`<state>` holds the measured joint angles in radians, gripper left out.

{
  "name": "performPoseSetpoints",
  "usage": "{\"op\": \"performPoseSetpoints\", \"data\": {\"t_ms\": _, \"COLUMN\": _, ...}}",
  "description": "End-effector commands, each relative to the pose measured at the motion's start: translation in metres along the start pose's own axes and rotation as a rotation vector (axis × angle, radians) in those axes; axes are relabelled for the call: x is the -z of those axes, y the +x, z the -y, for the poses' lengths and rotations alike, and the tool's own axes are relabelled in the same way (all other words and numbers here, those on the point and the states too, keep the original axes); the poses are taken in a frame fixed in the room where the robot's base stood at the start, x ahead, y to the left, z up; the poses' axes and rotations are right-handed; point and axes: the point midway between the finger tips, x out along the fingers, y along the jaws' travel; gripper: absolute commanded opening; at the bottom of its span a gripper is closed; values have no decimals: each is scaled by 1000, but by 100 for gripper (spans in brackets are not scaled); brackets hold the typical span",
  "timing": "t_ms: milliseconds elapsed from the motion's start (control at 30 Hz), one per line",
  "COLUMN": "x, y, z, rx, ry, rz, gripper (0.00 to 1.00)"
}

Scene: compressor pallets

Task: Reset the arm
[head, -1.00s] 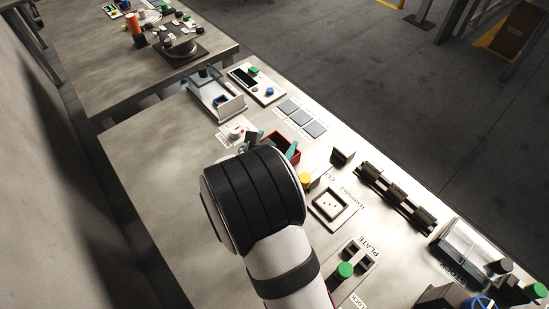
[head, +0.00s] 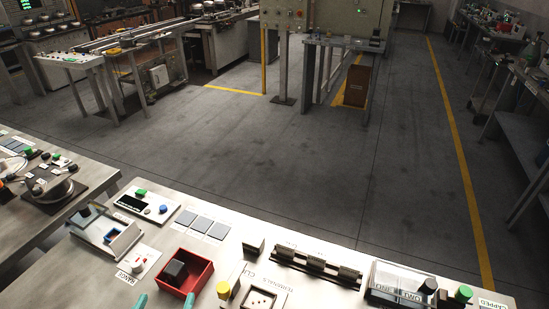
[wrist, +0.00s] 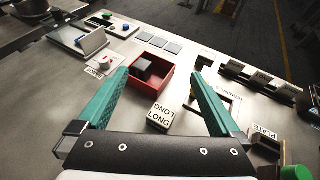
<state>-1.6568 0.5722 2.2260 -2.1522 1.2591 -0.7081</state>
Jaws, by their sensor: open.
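My gripper (wrist: 162,85) shows in the wrist view with its two teal fingers spread wide and nothing held between them. In the head view only the teal tips of my gripper (head: 165,301) show at the bottom edge, in front of a red tray. The red tray (head: 207,281) holds a dark block (head: 176,268); the tray also shows in the wrist view (wrist: 168,88), beyond and between the fingertips. A white block marked LONG (wrist: 160,116) appears between the fingers, nearer than the tray. How high the fingers are above the bench is hard to tell.
A clear-sided fixture (head: 122,240), grey pads (head: 202,223), a white plate with a red knob (head: 137,267), a rail with black clips (head: 316,264) and a clear box (head: 398,282) crowd the bench. A yellow button (head: 223,290) stands right of the tray. Open floor lies beyond.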

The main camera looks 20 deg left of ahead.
Motion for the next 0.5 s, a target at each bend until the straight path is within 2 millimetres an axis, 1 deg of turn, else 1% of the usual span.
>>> {"op": "performPoseSetpoints", "data": {"t_ms": 67, "x": -11, "y": 10, "z": 23, "rx": 68, "ry": 68, "rz": -7, "gripper": 100}}
{"op": "performPoseSetpoints", "data": {"t_ms": 133, "x": -30, "y": 24, "z": 71, "rx": 210, "ry": 215, "rz": -17, "gripper": 100}}
{"op": "performPoseSetpoints", "data": {"t_ms": 167, "x": -38, "y": 26, "z": 100, "rx": 294, "ry": 307, "rz": -17, "gripper": 100}}
{"op": "performPoseSetpoints", "data": {"t_ms": 200, "x": -47, "y": 26, "z": 142, "rx": 421, "ry": 449, "rz": -12, "gripper": 100}}
{"op": "performPoseSetpoints", "data": {"t_ms": 267, "x": -54, "y": 15, "z": 207, "rx": 626, "ry": 681, "rz": 7, "gripper": 100}}
{"op": "performPoseSetpoints", "data": {"t_ms": 300, "x": -54, "y": 1, "z": 248, "rx": 768, "ry": 848, "rz": 30, "gripper": 100}}
{"op": "performPoseSetpoints", "data": {"t_ms": 367, "x": -47, "y": -30, "z": 304, "rx": 996, "ry": 1121, "rz": 79, "gripper": 100}}
{"op": "performPoseSetpoints", "data": {"t_ms": 400, "x": -37, "y": -58, "z": 337, "rx": 1161, "ry": 1325, "rz": 127, "gripper": 100}}
{"op": "performPoseSetpoints", "data": {"t_ms": 433, "x": -27, "y": -82, "z": 356, "rx": 1294, "ry": 1494, "rz": 173, "gripper": 100}}
{"op": "performPoseSetpoints", "data": {"t_ms": 467, "x": -16, "y": -108, "z": 371, "rx": 1433, "ry": 1680, "rz": 231, "gripper": 100}}
{"op": "performPoseSetpoints", "data": {"t_ms": 500, "x": 0, "y": -143, "z": 379, "rx": 1622, "ry": 1948, "rz": 325, "gripper": 100}}
